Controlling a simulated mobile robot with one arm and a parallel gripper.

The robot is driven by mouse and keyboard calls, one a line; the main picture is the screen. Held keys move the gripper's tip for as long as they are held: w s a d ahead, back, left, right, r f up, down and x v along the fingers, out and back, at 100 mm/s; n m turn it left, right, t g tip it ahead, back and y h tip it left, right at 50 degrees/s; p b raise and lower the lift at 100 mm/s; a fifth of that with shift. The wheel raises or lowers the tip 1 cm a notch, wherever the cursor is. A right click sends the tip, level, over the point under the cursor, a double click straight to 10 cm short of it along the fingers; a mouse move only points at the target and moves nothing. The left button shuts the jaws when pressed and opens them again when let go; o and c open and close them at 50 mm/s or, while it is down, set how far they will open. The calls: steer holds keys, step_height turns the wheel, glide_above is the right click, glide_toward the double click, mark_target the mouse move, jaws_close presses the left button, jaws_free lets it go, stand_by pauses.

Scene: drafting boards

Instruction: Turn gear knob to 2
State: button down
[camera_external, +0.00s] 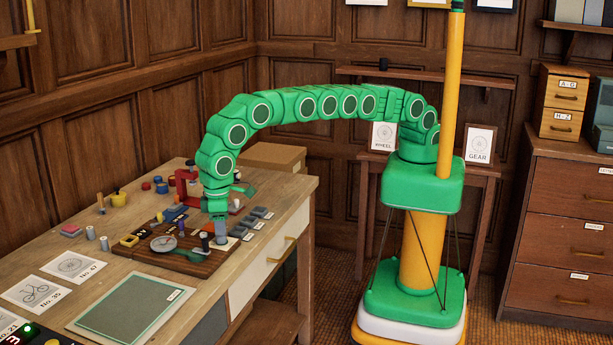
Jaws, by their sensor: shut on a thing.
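My green arm arches down to the wooden work table (120,262). My gripper (221,238) points down at the right end of a dark wooden board (180,262), over a small pale plate (230,243). It is shut on a small grey part there, which appears to be the gear knob; the fingers hide most of it. No number or pointer on the knob can be read from here. A round pale dial (163,243) sits on the board to the left, and a dark-topped upright lever (205,240) stands just left of my gripper.
Several small grey blocks (260,212) with labels lie right of my gripper. A red clamp-like tool (184,188) stands behind it. A green spoon-shaped piece (193,255) lies on the board. A green mat (130,308) and paper cards (74,265) lie nearer the front.

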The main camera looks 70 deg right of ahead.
steer(key=shift+m, duration=0.7)
steer(key=c, duration=0.8)
jaws_free()
steer(key=shift+c, duration=0.2)
steer(key=shift+r, duration=0.15)
steer(key=shift+r, duration=3.75)
steer(key=shift+w, duration=0.1)
